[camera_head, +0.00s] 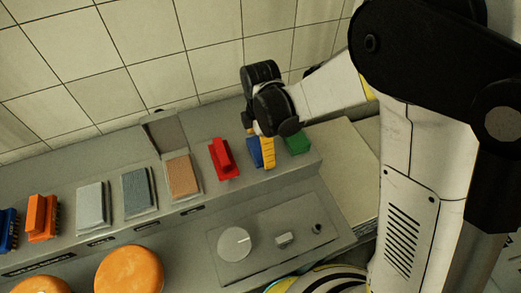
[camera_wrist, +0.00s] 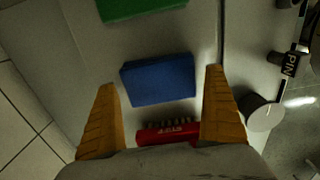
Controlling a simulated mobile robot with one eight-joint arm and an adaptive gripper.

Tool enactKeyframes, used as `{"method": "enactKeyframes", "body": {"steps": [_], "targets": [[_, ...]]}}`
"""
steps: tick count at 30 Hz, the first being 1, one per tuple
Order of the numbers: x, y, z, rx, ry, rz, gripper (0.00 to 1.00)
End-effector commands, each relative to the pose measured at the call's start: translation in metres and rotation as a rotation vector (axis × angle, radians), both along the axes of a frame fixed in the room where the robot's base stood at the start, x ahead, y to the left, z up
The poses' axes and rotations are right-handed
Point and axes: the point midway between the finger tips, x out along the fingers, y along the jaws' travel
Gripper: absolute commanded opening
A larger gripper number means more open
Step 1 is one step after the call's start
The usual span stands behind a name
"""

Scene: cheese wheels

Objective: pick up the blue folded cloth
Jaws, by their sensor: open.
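The blue folded cloth (camera_wrist: 158,80) is a flat rectangular block lying on the grey surface, shown between my fingertips in the wrist view. In the head view the blue cloth (camera_head: 253,148) is partly hidden behind my yellow finger. My gripper (camera_wrist: 160,80) is open, with one finger to each side of the cloth in the wrist view. No contact shows, and the remaining height above the cloth is hard to judge. In the head view my gripper (camera_head: 264,153) points down at the cloth.
A red brush (camera_head: 224,159) lies left of the cloth and a green block (camera_head: 297,143) right of it. Brown (camera_head: 183,177), dark grey (camera_head: 138,193) and light grey (camera_head: 93,208) pads lie farther left. A tiled wall stands behind. A knob panel (camera_head: 280,238) is in front.

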Motion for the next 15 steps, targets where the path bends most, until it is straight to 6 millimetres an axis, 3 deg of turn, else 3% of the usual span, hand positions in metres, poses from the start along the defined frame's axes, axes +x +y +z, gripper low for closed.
{"method": "enactKeyframes", "body": {"steps": [3, 11, 15], "targets": [[-0.0003, 0.0003, -0.0147, 0.000, 0.000, 0.000, 1.00], [-0.0003, 0.0003, -0.0167, 0.000, 0.000, -0.001, 1.00], [-0.0003, 0.0003, -0.0165, 0.000, 0.000, -0.001, 0.61]]}}
